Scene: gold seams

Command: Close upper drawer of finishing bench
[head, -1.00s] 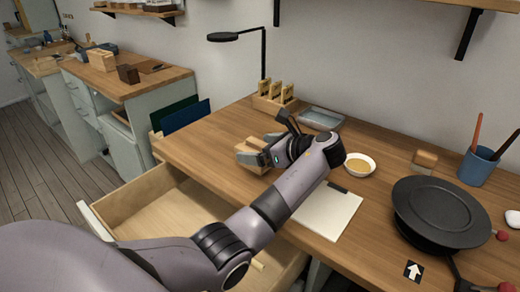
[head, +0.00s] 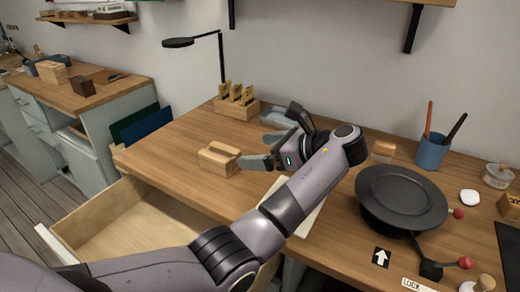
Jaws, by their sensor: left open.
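The upper drawer (head: 130,225) of the finishing bench (head: 185,150) is pulled out at the lower left, and its inside looks empty where it shows. My left arm crosses in front of the drawer and hides its right part. My left gripper (head: 262,150) is open above the bench top, just right of a small wooden block (head: 219,159). It appears apart from the block and holds nothing that I can see. My right gripper is not in view.
A black round turntable (head: 402,198) stands on the right of the bench, with a blue cup of tools (head: 432,152) behind it. A wooden rack (head: 237,107) and a black lamp (head: 200,42) are at the back. A white sheet (head: 305,215) lies partly under my arm.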

